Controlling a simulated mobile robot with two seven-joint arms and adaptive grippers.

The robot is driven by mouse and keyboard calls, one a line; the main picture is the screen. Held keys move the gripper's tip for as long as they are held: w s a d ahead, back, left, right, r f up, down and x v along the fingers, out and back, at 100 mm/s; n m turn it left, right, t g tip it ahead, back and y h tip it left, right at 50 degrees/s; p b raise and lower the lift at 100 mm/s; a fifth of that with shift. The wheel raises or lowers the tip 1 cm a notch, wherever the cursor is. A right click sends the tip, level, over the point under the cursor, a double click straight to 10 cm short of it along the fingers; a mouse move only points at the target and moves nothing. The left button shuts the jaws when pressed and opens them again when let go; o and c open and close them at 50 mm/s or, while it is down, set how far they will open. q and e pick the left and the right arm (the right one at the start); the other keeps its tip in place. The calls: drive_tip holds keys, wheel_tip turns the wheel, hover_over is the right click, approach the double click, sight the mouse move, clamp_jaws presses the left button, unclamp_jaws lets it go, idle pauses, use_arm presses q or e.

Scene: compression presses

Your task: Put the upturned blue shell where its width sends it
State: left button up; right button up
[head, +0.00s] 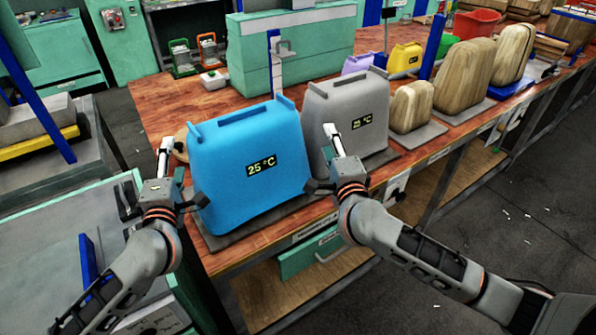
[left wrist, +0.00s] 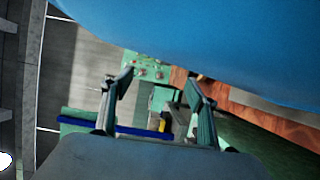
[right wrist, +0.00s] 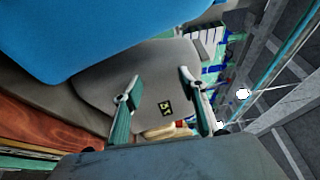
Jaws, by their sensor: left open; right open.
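The blue shell (head: 240,180) stands on a dark mat (head: 208,240) near the front edge of the wooden bench, with a "25 °C" display on its face. My left gripper (head: 180,175) is open at the shell's left side, and the blue surface (left wrist: 200,35) fills the top of the left wrist view. My right gripper (head: 328,160) is open at the shell's right side, in front of the grey shell (head: 338,125). The right wrist view shows the blue shell (right wrist: 90,35) at upper left and the grey shell (right wrist: 150,80) beyond the open fingers. I cannot tell whether either gripper touches the blue shell.
The bench (head: 160,100) carries wooden shells (head: 465,75) to the right, small purple (head: 360,63) and yellow (head: 403,60) shells, and a red bin (head: 478,22). A green box (head: 300,45) stands behind.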

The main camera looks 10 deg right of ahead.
use_arm(q)
drive_tip(key=shift+a, duration=0.1)
use_arm(e)
drive_tip(key=o, duration=0.5)
drive_tip(key=shift+d, duration=0.1)
use_arm(q)
drive_tip(key=shift+s, duration=0.1)
drive_tip(key=s, duration=1.1)
drive_tip(key=shift+s, duration=0.4)
use_arm(e)
drive_tip(key=s, duration=1.2)
use_arm(q)
drive_tip(key=shift+f, duration=0.1)
use_arm(e)
drive_tip(key=shift+f, duration=0.1)
